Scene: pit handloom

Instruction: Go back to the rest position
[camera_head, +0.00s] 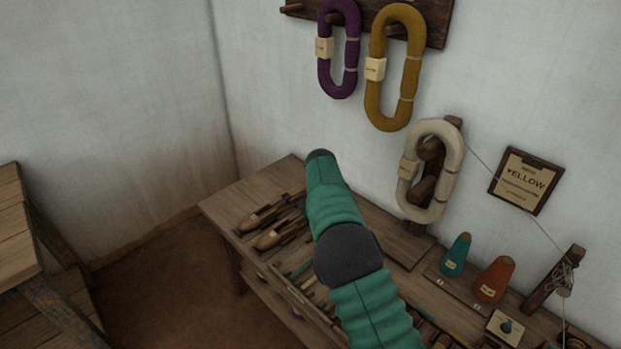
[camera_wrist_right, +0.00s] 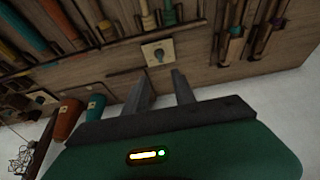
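My right gripper (camera_wrist_right: 160,78) shows in the right wrist view. Its two dark fingers stand apart with nothing between them. Beyond the fingertips is a small pale plate with a dark knob (camera_wrist_right: 158,54) on the bench; I see no contact. In the head view a green-sleeved arm of mine with a dark joint rises from the bottom edge across the bench, and no gripper fingers show there. My left gripper is in neither view.
The wooden bench (camera_head: 225,205) carries shuttles (camera_head: 283,232), a teal cone (camera_head: 457,255), an orange cone (camera_head: 493,280) and the knobbed plate (camera_head: 506,327). Purple (camera_head: 338,75), ochre (camera_head: 372,100) and cream (camera_head: 456,160) skeins hang behind, beside a "YELLOW" sign (camera_head: 525,182). Floor (camera_head: 170,290) is clear left of the bench.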

